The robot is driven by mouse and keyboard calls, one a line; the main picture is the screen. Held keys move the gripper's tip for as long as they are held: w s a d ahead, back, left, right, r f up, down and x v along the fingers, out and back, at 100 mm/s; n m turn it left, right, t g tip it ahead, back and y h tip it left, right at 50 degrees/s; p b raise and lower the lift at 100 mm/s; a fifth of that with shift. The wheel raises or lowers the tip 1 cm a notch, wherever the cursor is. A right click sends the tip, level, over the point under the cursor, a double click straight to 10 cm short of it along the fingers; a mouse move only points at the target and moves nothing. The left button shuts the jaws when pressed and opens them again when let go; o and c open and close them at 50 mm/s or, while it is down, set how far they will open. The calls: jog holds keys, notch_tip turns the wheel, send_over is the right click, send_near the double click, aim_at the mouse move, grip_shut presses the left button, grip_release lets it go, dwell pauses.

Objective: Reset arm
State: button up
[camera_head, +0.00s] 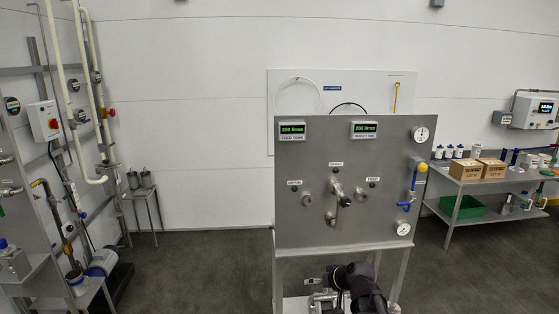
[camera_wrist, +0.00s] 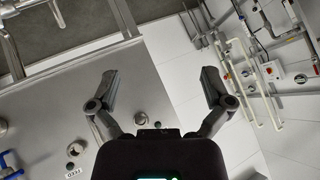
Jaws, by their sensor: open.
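My gripper (camera_wrist: 161,86) is open in the wrist view, its two dark fingers spread wide with nothing between them. The steel control panel (camera_wrist: 50,115) fills the left of that view, tilted, and the white wall lies behind the right finger. In the head view the grey panel (camera_head: 350,165) stands upright in the middle. Dark links of my arm (camera_head: 358,284) show in front of its lower edge. I cannot make out my gripper clearly in the head view.
The panel carries two green displays, a central valve (camera_head: 341,194), gauges and a blue-handled pipe (camera_head: 413,185). Pipework and a red-button box (camera_head: 43,121) stand at left. A shelf with cartons (camera_head: 465,169) and a green crate (camera_head: 462,206) stands at right.

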jog(key=s+d+f+m+g+h, duration=0.1)
jog(key=s+d+f+g+h, duration=0.1)
jog(key=s, duration=0.5)
jog(key=s+d+f+m+g+h, duration=0.1)
jog(key=s+d+f+g+h, duration=0.2)
jog(key=s, duration=0.5)
jog(key=shift+s+f+g+h, duration=0.15)
jog(key=shift+f+g+h, duration=0.3)
jog(key=shift+g, duration=0.55)
